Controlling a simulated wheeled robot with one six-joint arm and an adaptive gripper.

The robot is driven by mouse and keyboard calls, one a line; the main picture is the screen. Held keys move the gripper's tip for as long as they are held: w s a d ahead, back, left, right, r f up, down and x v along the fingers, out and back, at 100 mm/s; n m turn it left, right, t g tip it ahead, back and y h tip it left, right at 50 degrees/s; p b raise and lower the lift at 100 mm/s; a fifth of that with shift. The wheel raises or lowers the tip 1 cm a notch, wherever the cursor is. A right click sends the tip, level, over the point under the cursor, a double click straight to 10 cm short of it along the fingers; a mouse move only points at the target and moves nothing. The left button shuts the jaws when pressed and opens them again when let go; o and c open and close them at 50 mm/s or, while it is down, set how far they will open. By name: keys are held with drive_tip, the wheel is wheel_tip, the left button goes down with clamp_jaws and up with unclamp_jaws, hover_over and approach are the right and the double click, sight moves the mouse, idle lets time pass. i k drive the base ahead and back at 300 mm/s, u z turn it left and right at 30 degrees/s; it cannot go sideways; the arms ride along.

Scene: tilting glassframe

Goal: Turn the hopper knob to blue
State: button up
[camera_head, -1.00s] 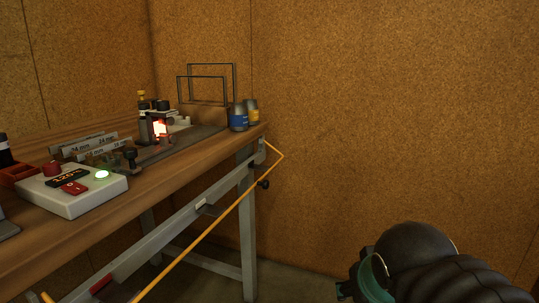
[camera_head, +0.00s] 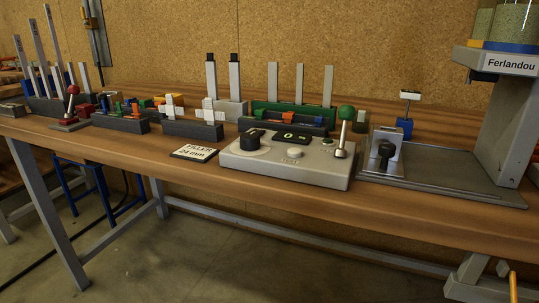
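A grey control box (camera_head: 290,165) stands on the wooden bench near its front edge. It has a black rotary knob (camera_head: 251,138) at its left end, a small dark display with a green digit, a pale button and a green-balled lever (camera_head: 344,125). I cannot tell which colour the knob points to. At the far right a grey machine labelled Ferlandou (camera_head: 505,65) carries clear containers of pale grains (camera_head: 510,24) above yellow and blue bands. The top of the containers is cut off. My gripper is not in view.
A card reading "FILLER 24 mm" (camera_head: 194,152) lies left of the box. Racks with coloured parts and upright grey bars stand behind and left. A small metal clamp (camera_head: 384,153) sits right of the box. Floor in front of the bench is clear.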

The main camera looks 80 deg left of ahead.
sight(248, 141)
drive_tip(key=u, duration=2.15)
drive_tip(key=i, duration=0.35)
drive_tip(key=u, duration=0.2)
